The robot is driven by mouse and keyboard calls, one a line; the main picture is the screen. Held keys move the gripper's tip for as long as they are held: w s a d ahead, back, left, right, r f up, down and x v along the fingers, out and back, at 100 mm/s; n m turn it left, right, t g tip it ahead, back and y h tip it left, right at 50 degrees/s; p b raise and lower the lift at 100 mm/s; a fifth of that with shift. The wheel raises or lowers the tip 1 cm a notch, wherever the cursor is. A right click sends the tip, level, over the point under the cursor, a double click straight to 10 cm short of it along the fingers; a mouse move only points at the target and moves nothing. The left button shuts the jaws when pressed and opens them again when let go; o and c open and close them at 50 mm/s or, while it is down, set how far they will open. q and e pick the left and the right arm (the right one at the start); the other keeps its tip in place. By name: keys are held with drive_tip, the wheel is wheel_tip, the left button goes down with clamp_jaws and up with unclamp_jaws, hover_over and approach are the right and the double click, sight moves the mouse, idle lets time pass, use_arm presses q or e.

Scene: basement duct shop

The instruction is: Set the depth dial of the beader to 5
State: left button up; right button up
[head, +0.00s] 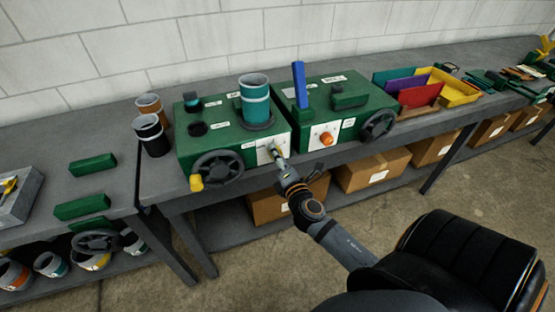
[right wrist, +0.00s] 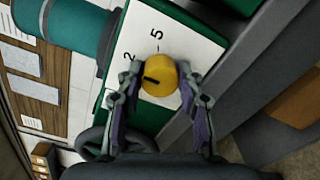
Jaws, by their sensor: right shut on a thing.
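The beader, a green box machine (head: 225,130), stands on the grey bench with a teal pipe upright on top. Its white dial plate (head: 264,151) is on the right of its front, and also shows in the right wrist view (right wrist: 190,45). My right gripper (head: 277,153) is at this plate. In the right wrist view its fingers are shut on either side of the yellow depth dial (right wrist: 158,75). The dial is mostly hidden in the head view. My left gripper is out of view.
A second green machine (head: 340,110) with an orange knob (head: 327,139) stands close on the right. A black handwheel (head: 217,169) sits left of the dial plate. Coloured bins (head: 445,88) are farther right. Cardboard boxes (head: 373,170) fill the shelf below.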

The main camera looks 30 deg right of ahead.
drive_tip(key=m+b, duration=0.4)
drive_tip(key=m, duration=0.7)
drive_tip(key=shift+f+b, duration=0.2)
drive_tip(key=shift+b, duration=0.1)
drive_tip(key=shift+m, duration=0.3)
drive_tip(key=o, duration=1.2)
drive_tip(key=v, duration=1.2)
drive_tip(key=shift+s+d, duration=0.1)
drive_tip(key=shift+d, duration=0.1)
